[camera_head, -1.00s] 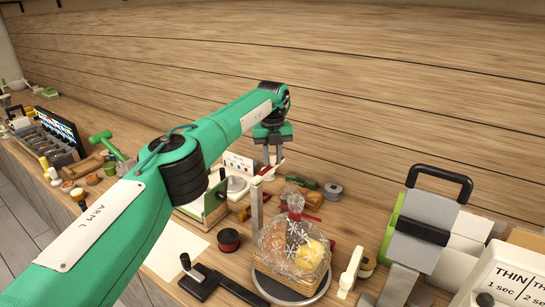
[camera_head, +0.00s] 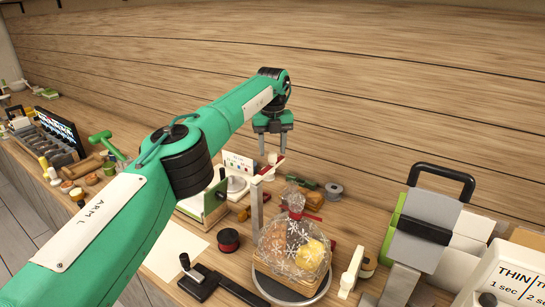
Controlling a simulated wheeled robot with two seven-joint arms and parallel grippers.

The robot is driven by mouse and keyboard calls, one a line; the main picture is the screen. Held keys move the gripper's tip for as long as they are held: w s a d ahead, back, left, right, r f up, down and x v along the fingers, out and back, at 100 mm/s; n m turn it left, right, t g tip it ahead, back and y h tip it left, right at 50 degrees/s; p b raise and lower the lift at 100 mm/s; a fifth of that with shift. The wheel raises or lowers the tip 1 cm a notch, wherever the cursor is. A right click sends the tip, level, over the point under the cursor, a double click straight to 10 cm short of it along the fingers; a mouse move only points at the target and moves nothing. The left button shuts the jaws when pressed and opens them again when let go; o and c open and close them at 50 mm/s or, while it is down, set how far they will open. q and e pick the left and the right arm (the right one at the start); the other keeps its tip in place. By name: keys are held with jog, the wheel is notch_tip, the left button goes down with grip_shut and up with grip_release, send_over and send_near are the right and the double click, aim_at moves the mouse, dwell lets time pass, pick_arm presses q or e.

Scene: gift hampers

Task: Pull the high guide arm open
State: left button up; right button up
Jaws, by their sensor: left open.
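A grey upright post (camera_head: 256,207) stands behind the wrapped hamper. A short pale arm with a red part (camera_head: 272,171) reaches from its top toward the back right; it looks like the high guide arm. My left gripper (camera_head: 273,153) is open and empty, pointing down just above this arm, fingers apart. Whether a fingertip touches the arm cannot be told. The hamper (camera_head: 292,246), in clear film with white snowflakes and a red tie, sits on a round plate (camera_head: 262,283) in front of the post. My right gripper does not show.
A dark spool (camera_head: 228,239) and a black lever tool (camera_head: 200,283) lie left of the hamper. A grey device with a black handle (camera_head: 440,172) stands at the right. A white sheet (camera_head: 175,250) lies at front left. The wooden wall rises close behind.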

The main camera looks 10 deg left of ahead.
aim_at(273, 153)
pick_arm(q)
notch_tip(273, 153, up, 4)
jog(key=shift+d+f+p, duration=0.1)
jog(key=shift+f+p, duration=0.05)
jog(key=shift+p, duration=0.45)
notch_tip(273, 153, up, 7)
jog(key=p, duration=0.6)
jog(key=shift+p, duration=0.35)
jog(key=shift+f, duration=0.1)
